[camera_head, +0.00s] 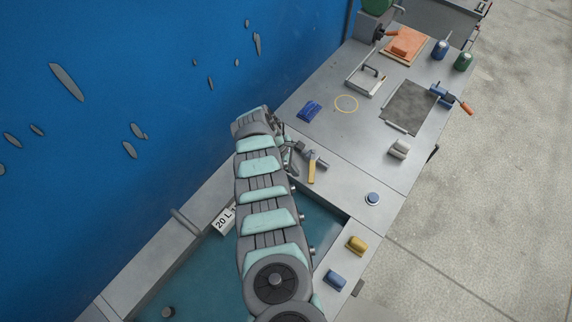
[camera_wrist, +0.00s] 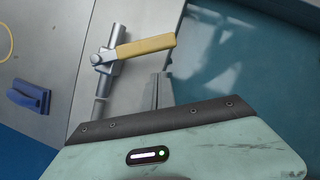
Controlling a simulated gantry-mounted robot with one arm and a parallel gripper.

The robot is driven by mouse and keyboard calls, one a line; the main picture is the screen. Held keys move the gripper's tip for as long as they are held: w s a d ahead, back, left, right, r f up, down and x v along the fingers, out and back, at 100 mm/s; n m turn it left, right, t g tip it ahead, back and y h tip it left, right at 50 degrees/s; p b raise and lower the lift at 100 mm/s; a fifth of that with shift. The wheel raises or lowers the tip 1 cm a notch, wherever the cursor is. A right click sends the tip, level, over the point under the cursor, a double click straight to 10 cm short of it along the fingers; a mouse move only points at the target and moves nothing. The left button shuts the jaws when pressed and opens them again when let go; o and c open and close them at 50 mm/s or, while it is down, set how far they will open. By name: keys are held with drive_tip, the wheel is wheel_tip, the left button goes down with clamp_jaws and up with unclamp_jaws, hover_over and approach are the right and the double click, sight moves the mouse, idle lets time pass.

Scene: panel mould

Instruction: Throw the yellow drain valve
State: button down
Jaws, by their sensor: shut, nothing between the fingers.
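The drain valve has a yellow lever (camera_head: 312,171) on a grey metal body and pipe, on the ledge beside the tank. In the wrist view the yellow lever (camera_wrist: 147,46) points right from the valve body, over the ledge towards the tank's edge. My gripper's narrow fingers (camera_wrist: 162,80) are shut and empty. They appear just below the lever in that view, with no clear contact; the depth between them cannot be told. In the head view my arm partly covers the gripper (camera_head: 289,156), just left of the valve.
A blue brush (camera_head: 310,110) and a yellow ring (camera_head: 346,104) lie on the bench. A blue button (camera_head: 372,198) and yellow (camera_head: 357,245) and blue blocks (camera_head: 336,279) are at right. A blue wall (camera_head: 150,90) stands left.

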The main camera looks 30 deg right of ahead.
sight(312, 166)
drive_tip(key=shift+s+d+r+p, duration=0.1)
drive_tip(key=shift+s+d+p, duration=0.1)
drive_tip(key=shift+s+d, duration=0.25)
drive_tip(key=shift+s+d+r+p, duration=0.1)
drive_tip(key=shift+s+d+p, duration=0.1)
drive_tip(key=shift+d, duration=0.45)
